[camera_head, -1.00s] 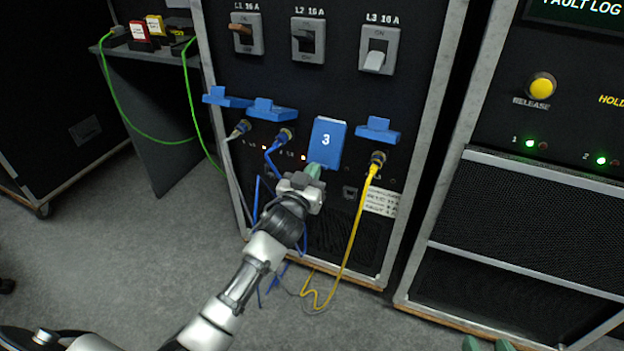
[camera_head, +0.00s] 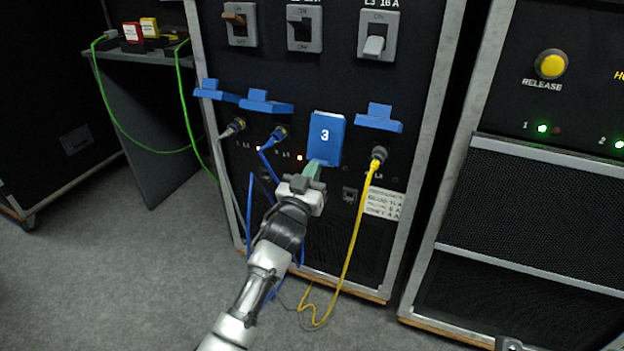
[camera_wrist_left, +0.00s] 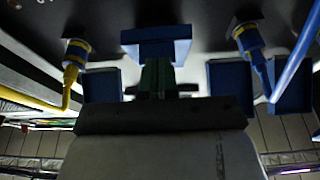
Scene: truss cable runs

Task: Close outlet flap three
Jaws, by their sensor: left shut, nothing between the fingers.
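Outlet flap three (camera_head: 326,138) is a blue plate marked "3" on the black panel. It hangs down with its face towards me, over its outlet. Whether it lies fully flush I cannot tell. My left gripper (camera_head: 314,170) is shut and empty, its green fingertips at the flap's lower edge. In the left wrist view the fingers (camera_wrist_left: 155,78) are together, close against the blue flap (camera_wrist_left: 157,42); contact is hard to confirm. My right gripper's fingers are not in view.
Other blue flaps (camera_head: 266,103) and (camera_head: 379,118) stick out raised on both sides. Below them are a blue plug (camera_head: 279,133) and a yellow plug (camera_head: 378,155) with hanging cables. Breaker switches (camera_head: 305,28) sit above. A speaker-like rack (camera_head: 540,210) stands at right.

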